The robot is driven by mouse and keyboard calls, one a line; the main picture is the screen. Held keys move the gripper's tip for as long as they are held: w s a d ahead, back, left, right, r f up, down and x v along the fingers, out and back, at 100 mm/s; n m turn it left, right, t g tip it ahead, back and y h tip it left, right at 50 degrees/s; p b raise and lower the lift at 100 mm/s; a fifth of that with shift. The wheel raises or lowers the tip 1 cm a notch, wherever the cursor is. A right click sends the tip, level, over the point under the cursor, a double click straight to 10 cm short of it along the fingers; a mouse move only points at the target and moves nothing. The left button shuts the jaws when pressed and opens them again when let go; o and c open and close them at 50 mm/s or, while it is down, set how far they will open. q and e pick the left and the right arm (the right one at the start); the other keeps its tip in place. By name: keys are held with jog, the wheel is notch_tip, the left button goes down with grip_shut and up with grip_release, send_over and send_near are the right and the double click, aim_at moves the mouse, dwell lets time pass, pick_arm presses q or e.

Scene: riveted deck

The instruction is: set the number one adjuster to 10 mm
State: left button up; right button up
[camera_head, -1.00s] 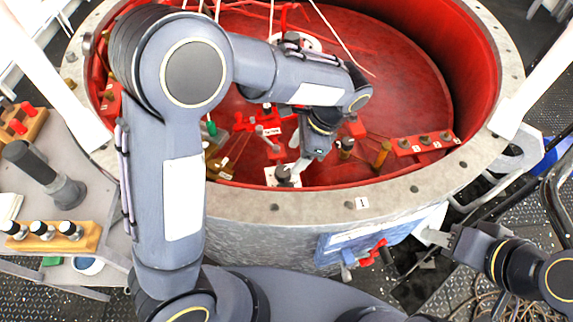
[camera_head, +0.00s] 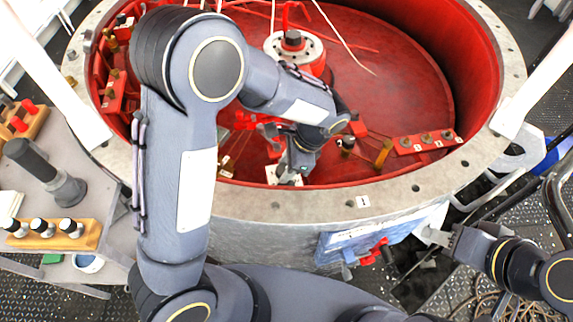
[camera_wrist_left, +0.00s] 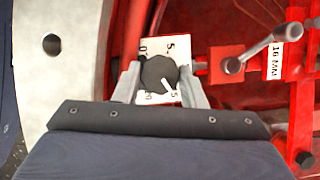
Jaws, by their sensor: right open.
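A dark round adjuster knob (camera_wrist_left: 158,73) sits on a white scale plate (camera_wrist_left: 152,46) in the left wrist view. The knob's white pointer aims at the lower right, towards a mark ending in 5; the mark at lower left looks like 10. In the head view the plate (camera_head: 287,181) shows just inside the drum's near rim. My left gripper (camera_wrist_left: 159,80) has one finger on each side of the knob; whether the fingers press on it I cannot tell. My right gripper (camera_head: 432,238) is open and empty, outside the drum at right.
A red clamp with a lever (camera_wrist_left: 262,47) and a "16 MM" label lies right of the knob. The drum rim (camera_head: 320,206) carries a "1" tag (camera_head: 363,202). A red block with numbered knobs (camera_head: 426,142) stands inside at right. A side table (camera_head: 110,215) is at left.

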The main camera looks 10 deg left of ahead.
pick_arm(q)
jog(key=c, duration=0.4)
jog(key=n+g, duration=0.1)
jog(key=n, duration=0.1)
jog(key=n+h+p, duration=0.1)
jog(key=n, duration=0.2)
jog(key=shift+w+a+r+g, duration=0.1)
jog(key=shift+w+g, duration=0.05)
jog(key=shift+g, duration=0.25)
jog(key=n+h, duration=0.1)
jog(key=n, duration=0.2)
jog(key=n+g+h+p, duration=0.1)
jog(key=n, duration=0.2)
jog(key=shift+w+a+n, duration=0.1)
jog(key=shift+a+n, duration=0.05)
jog(key=shift+n, duration=0.25)
jog(key=o, duration=1)
